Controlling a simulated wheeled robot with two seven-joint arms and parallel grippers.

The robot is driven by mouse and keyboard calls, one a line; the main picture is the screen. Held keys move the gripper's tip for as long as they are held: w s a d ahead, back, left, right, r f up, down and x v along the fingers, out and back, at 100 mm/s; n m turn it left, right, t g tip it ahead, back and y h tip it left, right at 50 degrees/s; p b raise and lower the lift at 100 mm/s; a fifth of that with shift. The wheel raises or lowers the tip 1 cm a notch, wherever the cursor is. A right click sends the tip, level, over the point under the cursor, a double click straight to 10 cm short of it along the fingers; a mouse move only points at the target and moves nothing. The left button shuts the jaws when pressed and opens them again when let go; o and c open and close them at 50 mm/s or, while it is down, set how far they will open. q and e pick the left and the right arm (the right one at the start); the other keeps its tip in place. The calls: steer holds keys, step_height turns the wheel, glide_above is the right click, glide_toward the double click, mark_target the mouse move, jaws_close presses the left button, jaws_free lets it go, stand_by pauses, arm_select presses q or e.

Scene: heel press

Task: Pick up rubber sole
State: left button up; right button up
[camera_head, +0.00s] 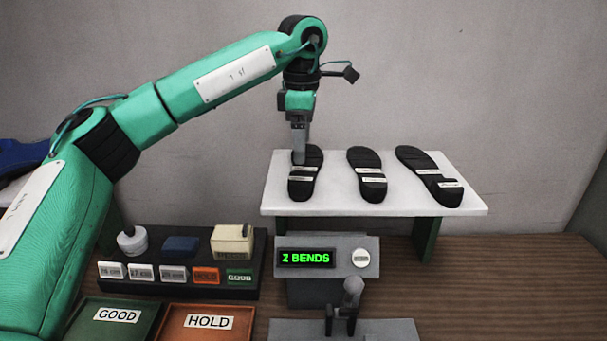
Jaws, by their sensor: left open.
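Three black rubber soles lie on a raised white shelf: a left sole (304,186), a middle sole (367,176) and a right sole (430,177). Each carries pale label strips. The right sole lies at a slant. My left gripper (299,158) points down over the upper end of the left sole and covers part of it. Its fingers are open, seen nearly edge-on; I cannot tell whether they touch the sole. My right gripper is not in view.
The white shelf (390,205) stands on green legs. Below it is a grey press with a "2 BENDS" display (305,258). A rack of labelled blocks (180,284) stands left, behind a green GOOD tray (88,332) and an orange HOLD tray (243,332). The table's right side is clear.

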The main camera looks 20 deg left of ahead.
mark_target(301, 179)
arm_select(q)
step_height(301, 179, down, 3)
steer(key=shift+w+r, duration=0.1)
steer(key=shift+w, duration=0.05)
steer(key=shift+f+p, duration=0.25)
steer(key=shift+p, duration=0.2)
steer(key=f+p, duration=0.1)
steer(key=f, duration=0.1)
steer(key=s+f+p, duration=0.1)
steer(key=f, duration=0.1)
steer(key=shift+a+f, duration=0.15)
steer(key=shift+f, duration=0.2)
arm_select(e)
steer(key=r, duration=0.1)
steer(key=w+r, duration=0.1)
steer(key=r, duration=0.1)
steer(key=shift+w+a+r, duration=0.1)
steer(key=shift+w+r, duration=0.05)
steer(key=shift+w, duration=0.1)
arm_select(q)
steer(key=c, duration=1.2)
steer(key=shift+o, duration=0.2)
